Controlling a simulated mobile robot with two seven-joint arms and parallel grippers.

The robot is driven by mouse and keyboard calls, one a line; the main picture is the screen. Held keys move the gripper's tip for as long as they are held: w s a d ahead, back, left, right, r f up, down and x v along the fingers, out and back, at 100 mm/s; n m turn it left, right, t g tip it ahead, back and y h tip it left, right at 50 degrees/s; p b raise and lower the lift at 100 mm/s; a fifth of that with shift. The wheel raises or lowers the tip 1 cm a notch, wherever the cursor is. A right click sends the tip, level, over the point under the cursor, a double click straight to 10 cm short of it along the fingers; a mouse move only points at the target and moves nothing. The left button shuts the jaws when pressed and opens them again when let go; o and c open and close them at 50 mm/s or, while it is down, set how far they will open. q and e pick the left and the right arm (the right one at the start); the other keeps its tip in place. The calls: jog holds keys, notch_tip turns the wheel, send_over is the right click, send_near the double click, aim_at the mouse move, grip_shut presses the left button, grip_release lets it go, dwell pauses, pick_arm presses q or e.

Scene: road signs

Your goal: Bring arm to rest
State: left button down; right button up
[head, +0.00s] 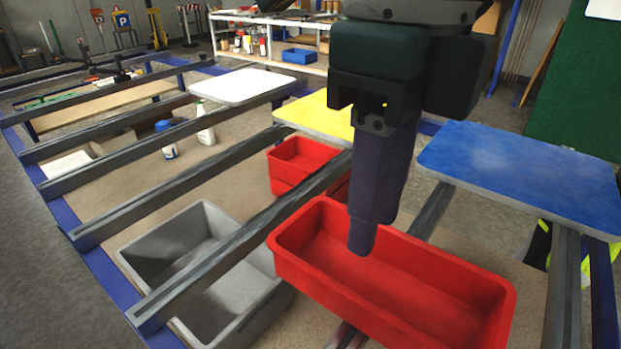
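My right gripper (375,236) hangs down from the top of the picture, fingers pointing at the floor. Its dark fingers appear in front of the long red bin (490,300), over its far wall and inside. The fingers overlap in this view, so I cannot see whether there is a gap between them. No object shows at the fingertips. My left gripper is not in view.
A grey bin (135,262) stands left of the long red bin, with a smaller red bin (300,165) behind. Dark rails cross the frame, bearing a white panel (243,85), a yellow panel (315,112) and a blue panel (520,165). Two bottles stand further left.

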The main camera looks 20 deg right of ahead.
jog(key=shift+r, duration=0.9)
jog(key=s+a+f+m+t+y+p, duration=0.1)
jog(key=s+a+f+m+y, duration=0.15)
jog(key=a+m, duration=0.45)
jog(key=s+a+f+m+t+y+p, duration=0.1)
jog(key=s+a+m+y, duration=0.25)
jog(key=m, duration=0.85)
jog(key=s+d+f+m+t+h+p, duration=0.1)
jog(key=s+d+f+m+h, duration=0.25)
jog(key=d+m, duration=0.65)
jog(key=s+d+f+m+t+h+p, duration=0.1)
jog(key=s+d+f+m+h, duration=0.2)
jog(key=d+m, duration=0.7)
notch_tip(320, 180, up, 38)
jog(key=s+a+m+p, duration=0.1)
jog(key=a+m+p, duration=0.1)
jog(key=p, duration=3.5)
jog(key=shift+m+y, duration=0.3)
jog(key=shift+y, duration=0.05)
